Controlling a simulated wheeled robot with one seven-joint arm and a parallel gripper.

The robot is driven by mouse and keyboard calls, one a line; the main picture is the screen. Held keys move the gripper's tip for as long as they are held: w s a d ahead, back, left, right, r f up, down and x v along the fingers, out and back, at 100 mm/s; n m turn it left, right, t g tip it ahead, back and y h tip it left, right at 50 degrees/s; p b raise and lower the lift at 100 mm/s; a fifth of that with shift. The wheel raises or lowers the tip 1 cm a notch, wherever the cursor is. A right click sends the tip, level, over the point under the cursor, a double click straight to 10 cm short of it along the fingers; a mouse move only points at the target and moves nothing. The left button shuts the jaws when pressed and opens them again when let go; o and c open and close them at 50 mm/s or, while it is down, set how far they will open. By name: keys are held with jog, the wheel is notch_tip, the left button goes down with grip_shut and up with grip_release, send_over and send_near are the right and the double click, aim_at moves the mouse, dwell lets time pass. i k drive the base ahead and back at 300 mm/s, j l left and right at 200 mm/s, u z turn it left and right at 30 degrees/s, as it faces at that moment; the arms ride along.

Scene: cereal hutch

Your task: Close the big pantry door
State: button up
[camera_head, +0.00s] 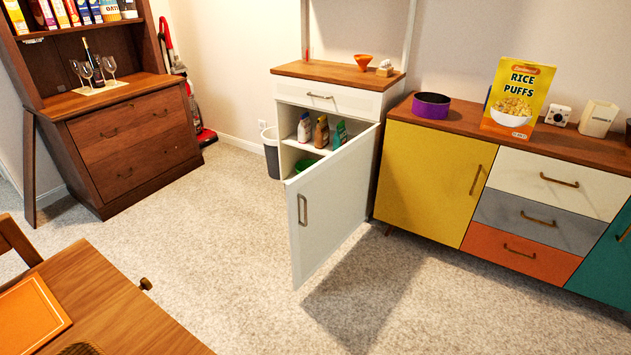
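The big pantry door (325,218) is a white panel on the lower part of a white cabinet (328,97) with a wooden top. It stands wide open, swung out into the room from its right side, with a metal handle (302,210) near its free left edge. The door hides the rest of the lower inside. My gripper is not in view.
A wooden table (110,300) fills the lower left corner. A coloured sideboard (432,178) stands close to the right of the cabinet. A bin (271,153) is left of it, and a dark wooden hutch (128,147) farther left. Carpet (215,228) before the cabinet is clear.

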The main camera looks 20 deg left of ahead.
aim_at(326, 202)
jog(key=i+l+u, duration=0.7)
jog(key=i+l, duration=0.15)
jog(key=i+l+u, duration=0.35)
jog(key=l, duration=0.35)
jog(key=i+j+z, duration=0.1)
jog(key=i, duration=0.4)
jog(key=i+j+z, duration=0.1)
jog(key=i+j, duration=0.15)
jog(key=i, duration=0.25)
